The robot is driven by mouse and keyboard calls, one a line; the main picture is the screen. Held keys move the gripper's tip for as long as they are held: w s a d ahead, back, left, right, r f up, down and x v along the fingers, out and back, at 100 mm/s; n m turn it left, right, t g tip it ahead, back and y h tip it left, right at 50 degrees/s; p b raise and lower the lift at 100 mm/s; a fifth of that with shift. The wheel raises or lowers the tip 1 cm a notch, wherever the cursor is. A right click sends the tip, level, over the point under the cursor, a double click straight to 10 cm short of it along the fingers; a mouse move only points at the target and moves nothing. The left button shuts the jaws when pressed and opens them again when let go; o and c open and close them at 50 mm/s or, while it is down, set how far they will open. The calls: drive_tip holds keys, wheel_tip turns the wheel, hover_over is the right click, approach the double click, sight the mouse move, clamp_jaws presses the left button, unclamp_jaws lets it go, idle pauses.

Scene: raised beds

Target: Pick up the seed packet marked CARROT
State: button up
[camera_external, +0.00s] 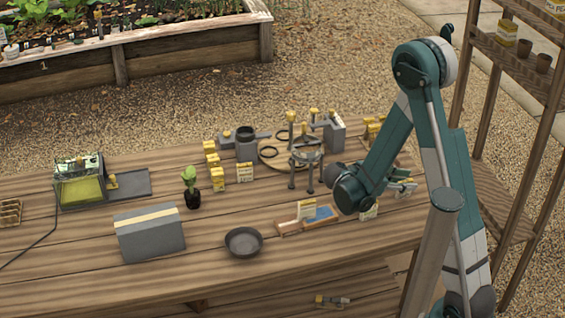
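Several small yellow-and-white seed packets stand on the wooden table. One packet (245,173) stands at the middle, beside a short row of yellow packets (218,179) to its left. Another packet (306,209) is by a wooden tray with a blue patch, and one more (369,211) is partly behind my arm. The print is too small to read, so I cannot tell which is marked CARROT. My arm bends down over the table's right part, its wrist low above the tray's right end.
A ringed metal stand (306,156) stands left of my wrist. A grey box (150,236), a dark round dish (244,242) and a potted seedling (191,188) are farther left. Wooden shelves (525,75) rise at the right.

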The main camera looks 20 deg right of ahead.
sight(406, 181)
idle(0.5)
drive_tip(key=c, duration=0.9)
drive_tip(key=shift+o, duration=0.2)
drive_tip(key=shift+r, duration=0.2)
drive_tip(key=shift+r+p, duration=1.45)
drive_tip(key=shift+r, duration=3.4)
